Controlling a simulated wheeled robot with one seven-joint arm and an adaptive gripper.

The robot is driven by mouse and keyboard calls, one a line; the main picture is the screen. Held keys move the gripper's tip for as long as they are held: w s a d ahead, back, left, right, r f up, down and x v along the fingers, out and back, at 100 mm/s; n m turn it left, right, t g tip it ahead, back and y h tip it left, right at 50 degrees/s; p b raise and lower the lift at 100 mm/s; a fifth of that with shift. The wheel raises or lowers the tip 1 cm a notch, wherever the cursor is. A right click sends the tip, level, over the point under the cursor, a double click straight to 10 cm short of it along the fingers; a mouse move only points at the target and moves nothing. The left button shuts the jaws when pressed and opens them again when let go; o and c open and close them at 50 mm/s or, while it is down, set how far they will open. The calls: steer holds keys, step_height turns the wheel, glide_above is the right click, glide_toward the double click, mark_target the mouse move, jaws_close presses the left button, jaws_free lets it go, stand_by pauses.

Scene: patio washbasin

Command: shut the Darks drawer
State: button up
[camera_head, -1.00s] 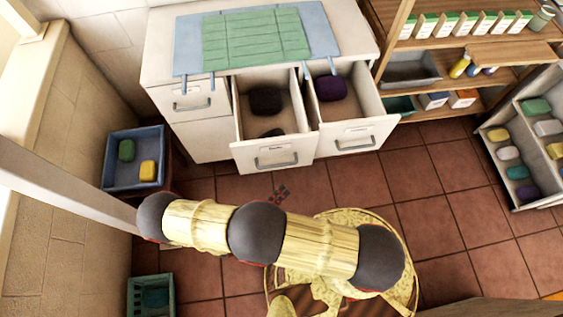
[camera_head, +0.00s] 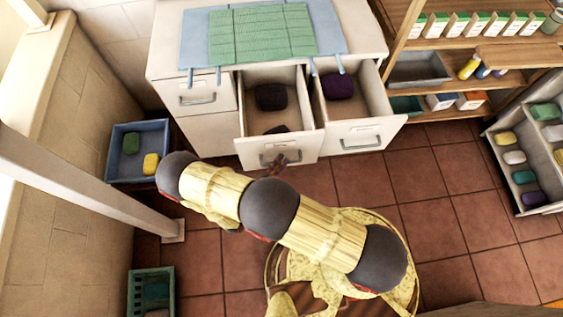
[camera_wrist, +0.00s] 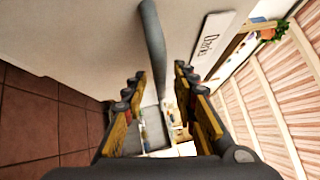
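The Darks drawer (camera_head: 306,144) is the left of two drawers pulled out of the white cabinet, with dark bundles (camera_head: 271,97) inside. Its front fills much of the wrist view, with the "Darks" label (camera_wrist: 212,38) to the right of the grey bar handle (camera_wrist: 153,45). My gripper (camera_head: 277,164) is at this drawer front, by the handle. In the wrist view, my gripper (camera_wrist: 160,92) is open, its two fingers apart with the handle running between them in the picture. I cannot tell whether they touch it.
The neighbouring drawer (camera_head: 368,133) on the right is also pulled out and holds a purple bundle (camera_head: 338,86). A blue bin (camera_head: 139,128) stands left of the cabinet and a green crate (camera_head: 151,290) at lower left. Shelves stand on the right. The tiled floor (camera_head: 430,215) before the cabinet is clear.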

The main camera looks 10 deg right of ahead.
steer(key=shift+w+d, duration=0.3)
steer(key=shift+d, duration=0.05)
jaws_close()
stand_by(0.8)
